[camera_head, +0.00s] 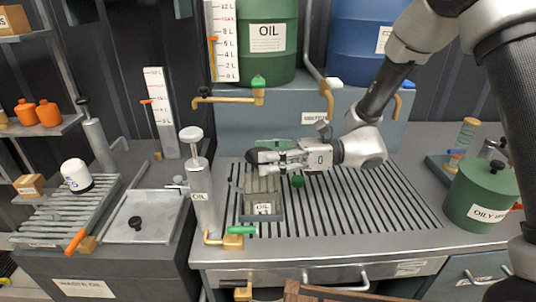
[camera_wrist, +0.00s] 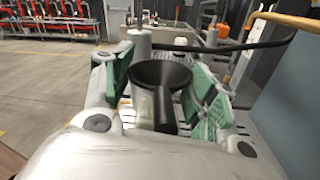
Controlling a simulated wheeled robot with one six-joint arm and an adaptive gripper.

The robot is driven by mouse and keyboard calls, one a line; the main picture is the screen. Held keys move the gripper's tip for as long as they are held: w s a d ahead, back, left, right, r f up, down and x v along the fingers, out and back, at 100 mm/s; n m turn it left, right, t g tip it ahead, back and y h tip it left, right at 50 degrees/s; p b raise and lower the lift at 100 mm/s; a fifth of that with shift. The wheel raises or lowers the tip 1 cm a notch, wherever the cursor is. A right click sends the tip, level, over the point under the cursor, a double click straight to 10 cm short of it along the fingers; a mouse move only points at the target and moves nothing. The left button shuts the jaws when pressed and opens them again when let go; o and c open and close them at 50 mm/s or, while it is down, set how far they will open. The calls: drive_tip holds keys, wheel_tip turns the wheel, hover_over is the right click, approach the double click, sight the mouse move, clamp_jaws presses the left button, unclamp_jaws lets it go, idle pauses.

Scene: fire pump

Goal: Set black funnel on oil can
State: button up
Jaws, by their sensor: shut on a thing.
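The black funnel (camera_head: 254,156) is held in my gripper (camera_head: 268,157), above the slotted bench top. In the wrist view the funnel (camera_wrist: 162,75) sits between the green finger pads, its wide mouth toward the top and its spout downward. My gripper (camera_wrist: 160,88) is shut on it. The oil can (camera_head: 262,190) is a grey ribbed box with an OIL label, standing on the grating just below the gripper. The fingers and funnel hide part of its top, so I cannot tell whether the spout touches or enters its opening.
A green oily waste can (camera_head: 480,192) is at the right. The grating (camera_head: 370,205) right of the can is mostly clear.

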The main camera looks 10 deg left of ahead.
drive_tip(key=shift+f, duration=0.2)
drive_tip(key=o, duration=0.6)
drive_tip(key=shift+o, duration=0.2)
drive_tip(key=shift+d, duration=0.1)
